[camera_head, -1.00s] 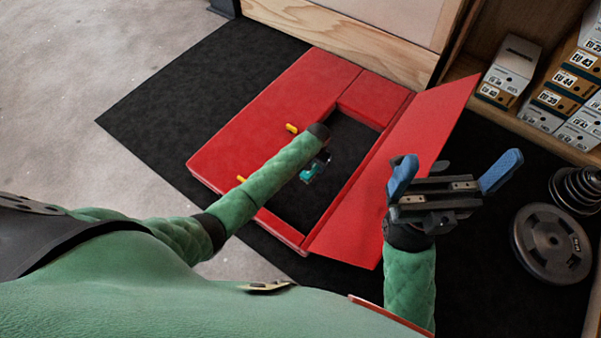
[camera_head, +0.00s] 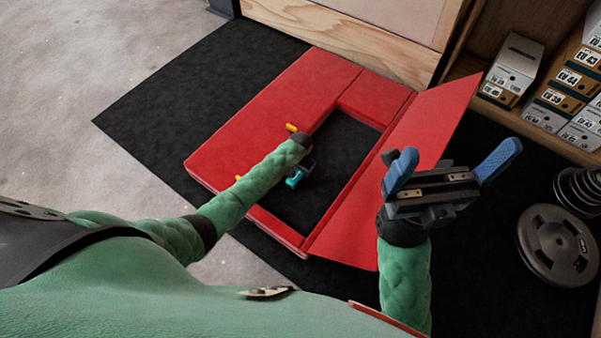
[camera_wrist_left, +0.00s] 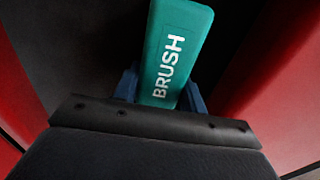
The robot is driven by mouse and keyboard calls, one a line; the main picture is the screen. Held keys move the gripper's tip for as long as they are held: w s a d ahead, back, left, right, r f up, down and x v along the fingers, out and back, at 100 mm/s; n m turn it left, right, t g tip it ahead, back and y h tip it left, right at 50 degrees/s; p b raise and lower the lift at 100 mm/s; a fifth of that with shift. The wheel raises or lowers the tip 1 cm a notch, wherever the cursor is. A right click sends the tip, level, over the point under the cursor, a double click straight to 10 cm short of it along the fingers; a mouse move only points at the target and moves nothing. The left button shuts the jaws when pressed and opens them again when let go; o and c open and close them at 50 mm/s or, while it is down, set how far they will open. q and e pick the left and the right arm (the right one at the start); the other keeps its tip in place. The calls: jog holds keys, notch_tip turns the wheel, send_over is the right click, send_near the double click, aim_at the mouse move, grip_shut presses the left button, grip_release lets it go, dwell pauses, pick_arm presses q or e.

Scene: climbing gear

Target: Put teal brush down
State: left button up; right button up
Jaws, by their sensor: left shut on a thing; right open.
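The teal brush (camera_wrist_left: 172,55) fills the middle of the left wrist view, with the white word BRUSH along it. My left gripper (camera_wrist_left: 160,88) is shut on it, a blue finger on each side. In the head view, a small bit of the teal brush (camera_head: 294,179) shows just past the end of my left arm, over the black opening in the red mat. My left gripper (camera_head: 306,168) is mostly hidden there by its own wrist. I cannot tell whether the brush touches the floor. My right gripper (camera_head: 455,178) is open and empty, above the red flap's right side.
The red mat (camera_head: 270,105) frames the dark opening (camera_head: 345,150), with a red flap (camera_head: 425,130) slanting along its right. Yellow pieces (camera_head: 291,127) sit on the mat. Shoe boxes (camera_head: 512,70) stand on a shelf at upper right. Weight plates (camera_head: 557,245) lie at right.

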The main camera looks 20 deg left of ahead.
pick_arm(q)
jog(key=o, duration=0.9)
jog(key=shift+f, duration=0.1)
jog(key=o, duration=0.4)
jog(key=shift+c, duration=0.2)
